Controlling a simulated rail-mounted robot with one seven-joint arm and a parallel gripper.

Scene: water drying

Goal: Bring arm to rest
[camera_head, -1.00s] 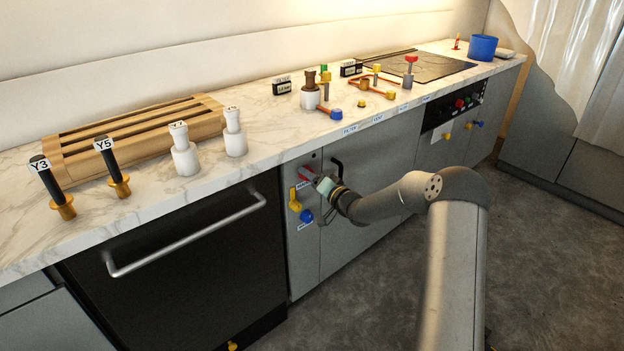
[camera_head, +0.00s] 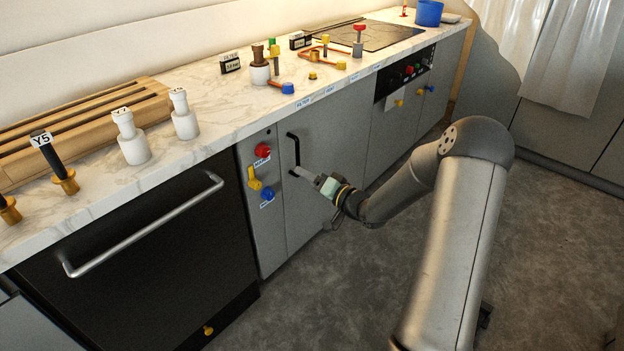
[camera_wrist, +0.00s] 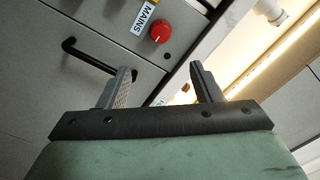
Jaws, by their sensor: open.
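My gripper (camera_head: 303,174) is in front of the grey cabinet door (camera_head: 342,135), low and right of the red knob (camera_head: 263,150). In the wrist view its two fingers (camera_wrist: 161,70) are apart with nothing between them. The red knob also shows in the wrist view (camera_wrist: 160,33), beyond the fingertips and beside a MAINS label (camera_wrist: 144,17). The black door handle (camera_head: 293,148) is close to the fingertips in the head view; I cannot tell whether they touch. My arm reaches in from the lower right.
A yellow lever (camera_head: 254,178) and a blue knob (camera_head: 267,194) sit below the red knob. A dishwasher handle (camera_head: 145,232) sticks out at the left. The marble counter (camera_head: 212,105) carries white fittings, valves and labels. The grey floor (camera_head: 545,240) at right is clear.

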